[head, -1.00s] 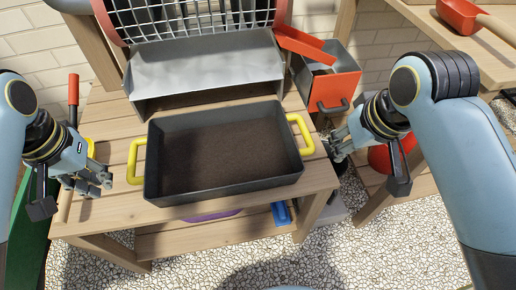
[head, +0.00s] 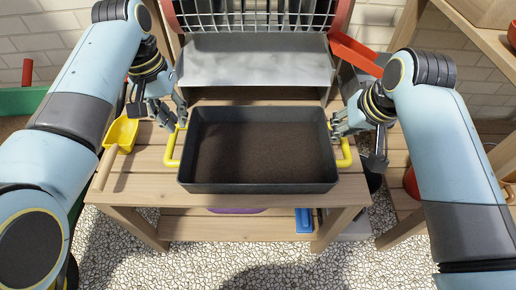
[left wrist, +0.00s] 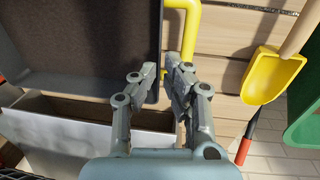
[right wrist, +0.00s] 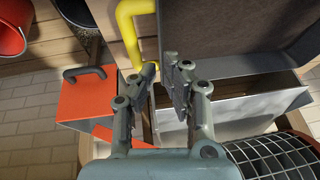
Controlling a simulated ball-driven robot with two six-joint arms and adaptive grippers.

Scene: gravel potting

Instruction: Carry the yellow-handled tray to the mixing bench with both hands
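The dark tray (head: 258,188) of brown soil sits on a wooden table, with a yellow handle at each side. My left gripper (head: 178,113) is close to the back end of the left handle (head: 172,154). In the left wrist view its fingers (left wrist: 162,72) are slightly parted beside that handle (left wrist: 191,32). My right gripper (head: 338,126) is at the back end of the right handle (head: 345,156). In the right wrist view its fingers (right wrist: 162,70) are slightly parted beside the handle (right wrist: 128,28). Neither wrist view shows a clear grip. The mixing bench cannot be identified for certain.
A grey metal chute under a wire sieve (head: 258,60) stands right behind the tray. A yellow scoop (head: 122,132) lies left on the table (head: 140,185). An orange-fronted box (right wrist: 85,102) is beside the chute. Another wooden bench stands at the right.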

